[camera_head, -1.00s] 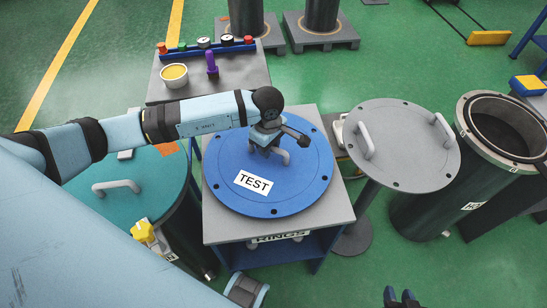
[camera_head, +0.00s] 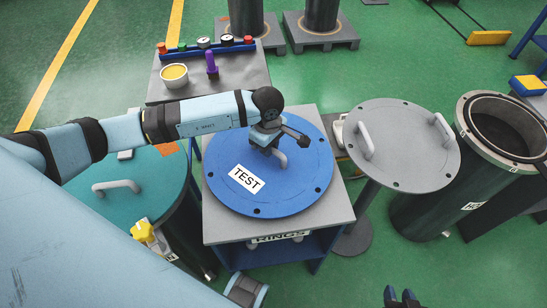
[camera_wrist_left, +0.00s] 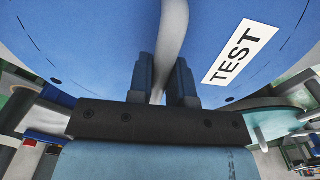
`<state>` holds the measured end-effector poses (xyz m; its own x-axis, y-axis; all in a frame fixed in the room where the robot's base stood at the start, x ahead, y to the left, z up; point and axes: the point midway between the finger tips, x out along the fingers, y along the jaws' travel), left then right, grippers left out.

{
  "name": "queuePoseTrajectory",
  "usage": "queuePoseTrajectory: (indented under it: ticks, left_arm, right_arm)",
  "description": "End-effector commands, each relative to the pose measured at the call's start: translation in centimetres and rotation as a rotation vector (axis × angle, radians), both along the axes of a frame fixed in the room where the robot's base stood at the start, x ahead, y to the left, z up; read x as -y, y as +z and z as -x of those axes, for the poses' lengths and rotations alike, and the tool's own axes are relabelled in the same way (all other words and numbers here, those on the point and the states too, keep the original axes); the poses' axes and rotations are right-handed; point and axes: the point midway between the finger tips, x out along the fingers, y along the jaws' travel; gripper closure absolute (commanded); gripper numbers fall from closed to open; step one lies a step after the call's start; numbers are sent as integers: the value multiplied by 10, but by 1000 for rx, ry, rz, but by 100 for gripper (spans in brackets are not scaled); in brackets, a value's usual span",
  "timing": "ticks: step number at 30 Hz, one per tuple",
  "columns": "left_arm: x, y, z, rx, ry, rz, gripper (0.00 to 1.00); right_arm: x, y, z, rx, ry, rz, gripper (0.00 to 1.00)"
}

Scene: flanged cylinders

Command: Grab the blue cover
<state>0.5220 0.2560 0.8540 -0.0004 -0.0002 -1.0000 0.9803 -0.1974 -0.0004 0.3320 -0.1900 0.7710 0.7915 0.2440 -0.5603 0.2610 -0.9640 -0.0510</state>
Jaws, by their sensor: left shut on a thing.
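The blue cover (camera_head: 292,190) is a round disc with a white TEST label and bolt holes near its rim. It lies on a grey-topped stand (camera_head: 325,222) in the middle of the head view. My left gripper (camera_head: 272,146) is over the cover and shut on its grey handle (camera_head: 279,157). In the left wrist view the handle (camera_wrist_left: 172,35) runs between the two dark fingers (camera_wrist_left: 163,85), with the cover (camera_wrist_left: 95,50) behind. The far handle end is hidden by the gripper. My right gripper (camera_head: 401,298) shows only its fingertips at the bottom edge; they stand apart.
A grey cover (camera_head: 404,150) with two handles is on a pedestal to the right, beside an open dark cylinder (camera_head: 500,130). A teal cover (camera_head: 130,200) is at left. A table (camera_head: 235,85) behind holds a bowl (camera_head: 174,75) and small parts.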

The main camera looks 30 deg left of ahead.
Motion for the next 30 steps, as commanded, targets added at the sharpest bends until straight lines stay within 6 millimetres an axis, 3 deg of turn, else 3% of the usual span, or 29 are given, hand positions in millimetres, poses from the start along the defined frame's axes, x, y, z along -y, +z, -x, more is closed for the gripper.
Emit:
queuePoseTrajectory:
  ticks: [11,30]
  left_arm:
    - [0,5,-2,5,1,0,100]
    - [0,36,-2,5,0,1,100]
  right_arm:
    - [0,0,1,-4,-1,2,64]
    - [0,16,1,-3,-1,1,64]
